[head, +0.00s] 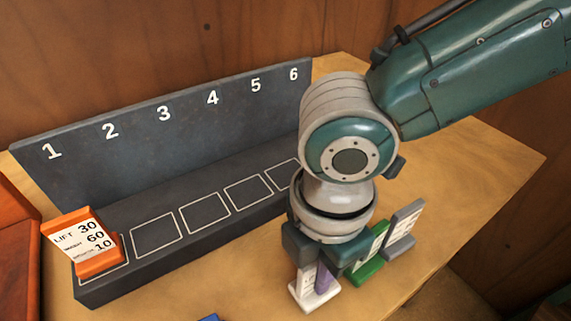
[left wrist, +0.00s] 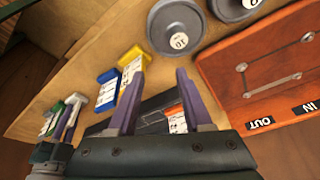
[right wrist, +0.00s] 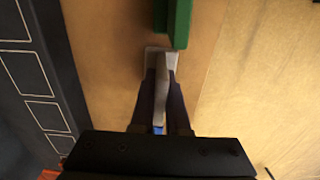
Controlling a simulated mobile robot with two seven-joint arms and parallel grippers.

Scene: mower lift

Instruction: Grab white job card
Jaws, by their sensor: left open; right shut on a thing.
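The white job card (head: 310,292) stands upright on its white base on the wooden table, near the front edge in the head view. My right gripper (head: 322,268) comes down over it from above and is shut on it. In the right wrist view the thin white card (right wrist: 160,92) is between the two fingers of my right gripper (right wrist: 161,100), partly hidden by them. My left gripper (left wrist: 157,85) shows only in the left wrist view, with its fingers apart and nothing between them.
A green card (head: 370,262) and a grey card (head: 402,232) stand close beside the white one. A dark numbered rack (head: 215,150) is behind, with an orange card (head: 78,245) in slot 1. Blue (left wrist: 108,76) and yellow cards (left wrist: 131,56) and round weights (left wrist: 176,22) also stand nearby.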

